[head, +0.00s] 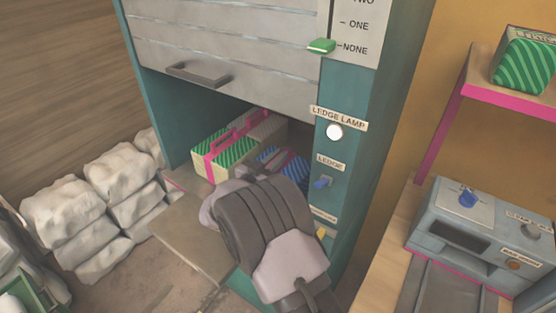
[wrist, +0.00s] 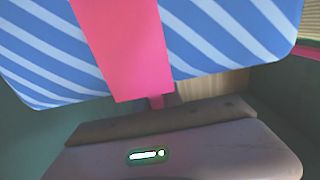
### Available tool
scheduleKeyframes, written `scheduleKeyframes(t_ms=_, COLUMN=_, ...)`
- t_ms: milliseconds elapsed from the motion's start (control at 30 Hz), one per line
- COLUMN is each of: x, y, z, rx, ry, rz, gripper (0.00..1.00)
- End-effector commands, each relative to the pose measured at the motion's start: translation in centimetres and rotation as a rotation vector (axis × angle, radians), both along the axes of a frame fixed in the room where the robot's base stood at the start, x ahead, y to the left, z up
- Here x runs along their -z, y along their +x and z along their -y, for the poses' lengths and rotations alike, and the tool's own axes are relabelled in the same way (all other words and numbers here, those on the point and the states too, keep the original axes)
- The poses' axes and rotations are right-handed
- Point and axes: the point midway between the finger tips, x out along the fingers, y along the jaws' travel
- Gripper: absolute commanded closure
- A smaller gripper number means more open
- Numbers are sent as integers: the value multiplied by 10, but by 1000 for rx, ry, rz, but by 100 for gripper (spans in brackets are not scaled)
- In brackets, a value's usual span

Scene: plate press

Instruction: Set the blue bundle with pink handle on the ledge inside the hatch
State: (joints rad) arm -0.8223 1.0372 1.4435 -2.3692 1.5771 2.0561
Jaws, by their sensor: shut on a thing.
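The blue bundle (head: 293,163) has pale diagonal stripes and shows in the hatch opening, beside my gripper (head: 257,172). In the wrist view the blue bundle (wrist: 225,45) fills the top, with a wide pink band down its middle. My gripper (wrist: 158,103) is shut on its pink handle, just below the band; the fingertips are mostly hidden.
A green-striped bundle with a pink handle (head: 222,155) stands inside the hatch, left of the blue one. The raised grey shutter (head: 235,50) hangs above. A teal post with switches (head: 325,200) bounds the right. White sacks (head: 100,205) lie at left.

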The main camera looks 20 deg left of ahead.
Motion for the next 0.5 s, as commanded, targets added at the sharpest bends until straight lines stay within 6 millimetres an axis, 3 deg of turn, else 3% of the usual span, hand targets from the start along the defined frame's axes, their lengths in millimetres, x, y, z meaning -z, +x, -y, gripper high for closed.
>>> scheduleKeyframes(t_ms=333, x=0, y=0, z=-1, rx=-2, ry=2, rz=2, gripper=100)
scheduleKeyframes(t_ms=367, x=1, y=0, z=0, rx=-1, ry=0, rz=-1, gripper=83)
scheduleKeyframes(t_ms=400, x=0, y=0, z=0, rx=-1, ry=0, rz=-1, gripper=75)
scheduleKeyframes(t_ms=433, x=0, y=0, z=0, rx=-1, ry=0, rz=-1, gripper=70)
scheduleKeyframes(t_ms=500, x=0, y=0, z=0, rx=-1, ry=0, rz=-1, gripper=67)
